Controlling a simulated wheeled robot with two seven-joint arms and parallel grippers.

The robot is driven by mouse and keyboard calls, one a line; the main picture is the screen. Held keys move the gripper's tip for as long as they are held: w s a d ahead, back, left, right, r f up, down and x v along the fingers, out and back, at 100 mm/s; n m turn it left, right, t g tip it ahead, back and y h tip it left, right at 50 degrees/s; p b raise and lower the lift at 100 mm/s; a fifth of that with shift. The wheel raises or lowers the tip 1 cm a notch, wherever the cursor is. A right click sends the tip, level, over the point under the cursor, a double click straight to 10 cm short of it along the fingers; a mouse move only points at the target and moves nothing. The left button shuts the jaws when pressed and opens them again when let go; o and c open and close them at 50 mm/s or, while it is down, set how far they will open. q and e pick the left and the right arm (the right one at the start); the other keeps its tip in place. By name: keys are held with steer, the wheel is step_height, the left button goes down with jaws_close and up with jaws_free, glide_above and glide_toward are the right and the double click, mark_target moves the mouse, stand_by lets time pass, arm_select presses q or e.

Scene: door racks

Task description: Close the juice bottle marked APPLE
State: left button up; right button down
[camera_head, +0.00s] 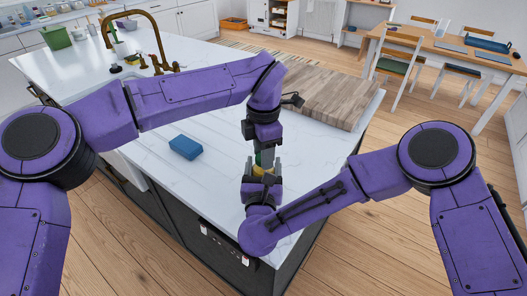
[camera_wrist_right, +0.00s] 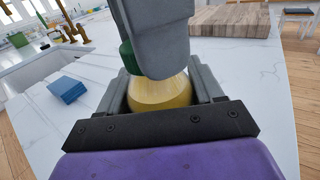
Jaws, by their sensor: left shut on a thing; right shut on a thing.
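A juice bottle with a yellow body (camera_wrist_right: 160,92) stands on the white island top and shows only in part in the head view (camera_head: 259,171). My right gripper (camera_head: 262,178) is shut on the bottle's body from the near side. A green cap (camera_wrist_right: 127,58) is at the bottle's top, partly behind a grey finger in the right wrist view. My left gripper (camera_head: 264,158) comes from above and is shut on the cap. The fingers hide where cap and neck meet, so I cannot tell whether the cap is seated. No label can be read.
A blue block (camera_head: 185,147) lies on the island left of the grippers. A wooden board (camera_head: 325,95) lies at the island's far right. A sink with a brass tap (camera_head: 160,50) is at the back left. The marble around the blue block is clear.

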arm_select(q)
steer(key=o, duration=1.3)
steer(key=shift+c, duration=0.2)
step_height(320, 180, up, 12)
arm_select(e)
steer(key=shift+c, duration=0.4)
jaws_free()
arm_select(q)
step_height(320, 180, down, 4)
steer(key=b, duration=0.4)
steer(key=shift+s, duration=0.1)
arm_select(e)
steer(key=s, duration=0.9)
steer(key=shift+s+a+f, duration=0.15)
steer(key=shift+s+a, duration=0.1)
steer(key=shift+a, duration=0.1)
steer(key=shift+s, duration=0.45)
